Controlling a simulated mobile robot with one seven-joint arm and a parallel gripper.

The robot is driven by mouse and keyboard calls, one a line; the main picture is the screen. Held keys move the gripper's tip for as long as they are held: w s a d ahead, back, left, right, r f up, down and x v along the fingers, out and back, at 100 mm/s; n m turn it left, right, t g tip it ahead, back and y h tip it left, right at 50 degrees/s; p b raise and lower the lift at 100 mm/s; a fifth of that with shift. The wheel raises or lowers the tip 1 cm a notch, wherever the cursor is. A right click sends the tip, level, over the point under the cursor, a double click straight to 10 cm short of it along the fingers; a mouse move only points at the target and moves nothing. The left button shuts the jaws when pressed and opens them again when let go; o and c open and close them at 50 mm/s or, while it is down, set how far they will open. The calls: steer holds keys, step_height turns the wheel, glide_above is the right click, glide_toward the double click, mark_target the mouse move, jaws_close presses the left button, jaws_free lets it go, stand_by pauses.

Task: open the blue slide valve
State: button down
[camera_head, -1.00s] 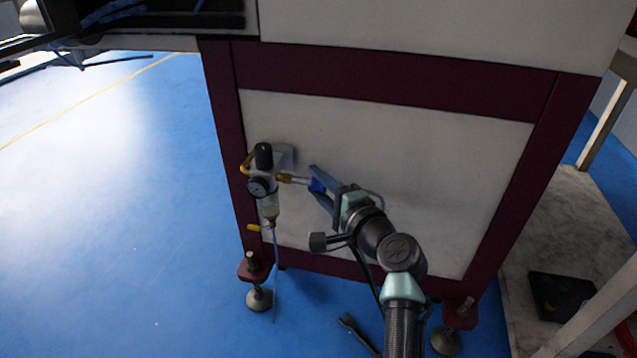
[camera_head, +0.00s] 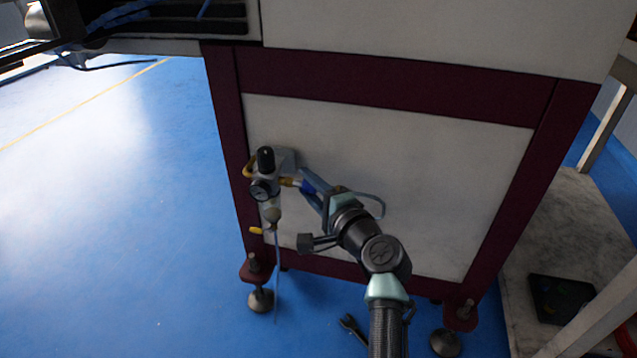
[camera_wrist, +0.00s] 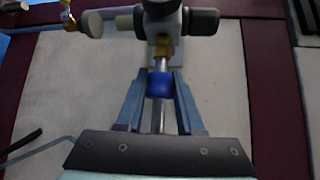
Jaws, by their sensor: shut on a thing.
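The blue slide valve (camera_wrist: 160,84) is a blue sleeve on a metal tube, seen in the wrist view between my gripper's fingers. In the head view the blue sleeve (camera_head: 309,186) shows at the right of the air regulator. My gripper (camera_wrist: 159,80) is shut on the sleeve, with one blue-grey finger on each side. In the head view my gripper (camera_head: 308,184) reaches in from the lower right. A brass fitting (camera_wrist: 162,49) joins the tube to the regulator body above it in the wrist view.
The air regulator (camera_head: 269,200), with a black knob and round gauge, is mounted on the white machine panel (camera_head: 410,190) with its dark red frame. A thin hose hangs below it. A wrench (camera_head: 352,328) lies on the blue floor. The floor at left is clear.

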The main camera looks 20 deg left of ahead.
steer(key=c, duration=0.5)
jaws_free()
steer(key=shift+a, duration=0.25)
steer(key=shift+d, duration=0.15)
steer(key=shift+s+d+r, duration=0.15)
steer(key=shift+s+d, duration=0.05)
steer(key=shift+s, duration=0.05)
steer(key=p+v, duration=0.6)
steer(key=v, duration=0.6)
steer(key=shift+d, duration=0.1)
steer(key=shift+s, duration=0.1)
